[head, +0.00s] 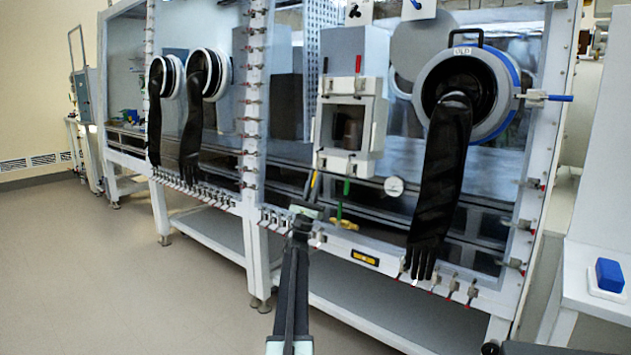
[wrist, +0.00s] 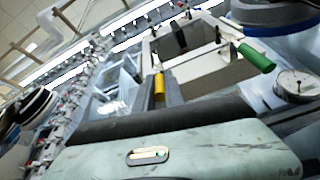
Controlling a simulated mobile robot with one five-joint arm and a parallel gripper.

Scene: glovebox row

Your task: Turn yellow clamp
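The yellow clamp handle (head: 314,181) stands upright at the lower left of the white box on the glovebox front. It also shows in the wrist view (wrist: 159,88), in line with my gripper and between its dark fingers. My gripper (head: 309,204) is just below the handle in the head view. In the wrist view, my gripper's fingers (wrist: 161,97) flank the yellow handle closely. Whether they touch it is not clear. The clamp's lower part is hidden behind the gripper.
A green handle (head: 346,187) is close by on the right, also clear in the wrist view (wrist: 256,58). A red handle (head: 358,64) is above. Open floor lies left.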

